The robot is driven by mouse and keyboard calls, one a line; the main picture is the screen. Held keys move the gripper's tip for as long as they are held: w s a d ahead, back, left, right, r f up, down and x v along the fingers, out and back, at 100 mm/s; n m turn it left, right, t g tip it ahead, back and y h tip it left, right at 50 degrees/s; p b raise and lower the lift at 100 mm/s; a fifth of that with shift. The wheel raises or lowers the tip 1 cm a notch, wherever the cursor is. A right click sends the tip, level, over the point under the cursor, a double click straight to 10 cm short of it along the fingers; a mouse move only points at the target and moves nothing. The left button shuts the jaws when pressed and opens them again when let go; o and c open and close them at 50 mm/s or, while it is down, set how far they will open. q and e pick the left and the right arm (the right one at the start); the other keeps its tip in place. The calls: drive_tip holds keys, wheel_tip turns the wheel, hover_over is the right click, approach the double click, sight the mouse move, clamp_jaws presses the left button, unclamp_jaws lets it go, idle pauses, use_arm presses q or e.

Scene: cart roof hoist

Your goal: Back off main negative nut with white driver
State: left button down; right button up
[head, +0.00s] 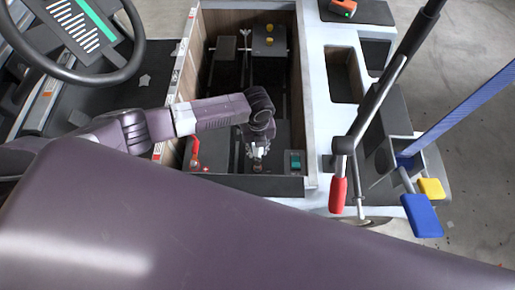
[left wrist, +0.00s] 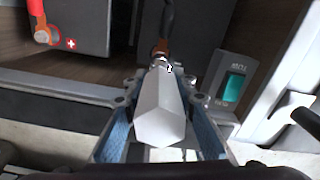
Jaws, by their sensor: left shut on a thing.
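My left gripper (head: 258,152) reaches down into the open compartment of the cart. In the left wrist view its blue-padded fingers (left wrist: 160,138) are shut on the white driver (left wrist: 158,112), a faceted white handle pointing away from the camera. The driver's far end lies at or very near a small metal nut (left wrist: 168,68) by a copper-coloured lug (left wrist: 160,47) on a dark cable. I cannot tell whether the driver is seated on the nut. My right gripper is not in view.
A red cable end (left wrist: 42,36) beside a plus mark is at the left. A teal rocker switch (left wrist: 232,87) is at the right. The compartment's wooden wall (head: 189,52) and white frame (head: 318,115) enclose the space. A red-handled lever (head: 338,193) stands outside, right.

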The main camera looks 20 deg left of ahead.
use_arm(q)
drive_tip(key=shift+r+p, duration=1.75)
drive_tip(key=shift+r, duration=0.3)
drive_tip(key=shift+f, duration=0.1)
drive_tip(key=shift+f+m+b, duration=0.4)
drive_tip(key=shift+f+b, duration=1.2)
drive_tip(key=shift+f, duration=0.35)
